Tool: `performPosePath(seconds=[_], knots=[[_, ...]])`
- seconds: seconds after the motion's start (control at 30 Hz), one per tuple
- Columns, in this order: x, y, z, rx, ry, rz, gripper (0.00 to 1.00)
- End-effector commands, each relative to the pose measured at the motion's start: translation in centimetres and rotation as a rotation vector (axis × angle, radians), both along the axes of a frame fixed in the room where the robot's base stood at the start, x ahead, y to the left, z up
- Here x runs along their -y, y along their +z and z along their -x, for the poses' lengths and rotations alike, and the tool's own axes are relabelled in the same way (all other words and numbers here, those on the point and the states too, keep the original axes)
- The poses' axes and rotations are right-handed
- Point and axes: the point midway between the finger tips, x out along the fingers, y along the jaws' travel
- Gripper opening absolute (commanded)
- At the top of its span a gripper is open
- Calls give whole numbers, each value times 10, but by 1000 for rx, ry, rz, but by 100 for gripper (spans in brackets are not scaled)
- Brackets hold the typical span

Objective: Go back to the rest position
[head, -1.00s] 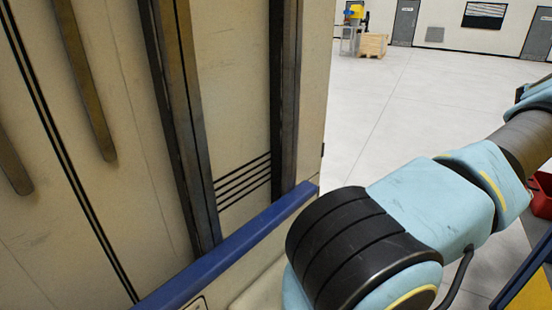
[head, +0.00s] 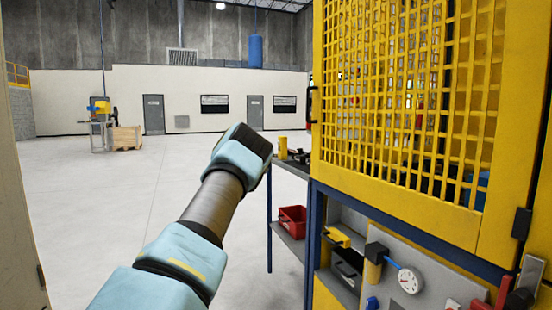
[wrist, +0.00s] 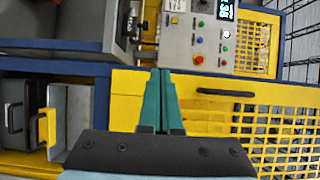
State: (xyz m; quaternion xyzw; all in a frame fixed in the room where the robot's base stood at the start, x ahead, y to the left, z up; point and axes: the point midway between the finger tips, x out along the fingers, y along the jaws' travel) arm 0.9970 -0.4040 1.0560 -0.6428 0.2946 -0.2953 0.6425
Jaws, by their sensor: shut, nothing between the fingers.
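My gripper (wrist: 160,100) shows in the wrist view with its two green fingers closed together and nothing between them. It points toward a yellow and blue machine cabinet (wrist: 125,120) and seems clear of it, though the gap is hard to judge. In the head view my light-blue arm reaches up from the bottom left to the middle; the gripper itself does not show there. No copper tube is recognisable in either view.
A shelf unit holds a red bin (head: 292,220). The wrist view shows a button panel (wrist: 198,38). Open pale floor (head: 90,200) lies to the left.

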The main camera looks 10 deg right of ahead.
Motion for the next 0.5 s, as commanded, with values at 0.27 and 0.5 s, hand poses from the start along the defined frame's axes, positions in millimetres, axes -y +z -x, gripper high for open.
performPosePath(seconds=[0.27,0.5], knots=[[-34,-1,6,0,2,0,0],[-104,26,-3,-97,220,138,0]])
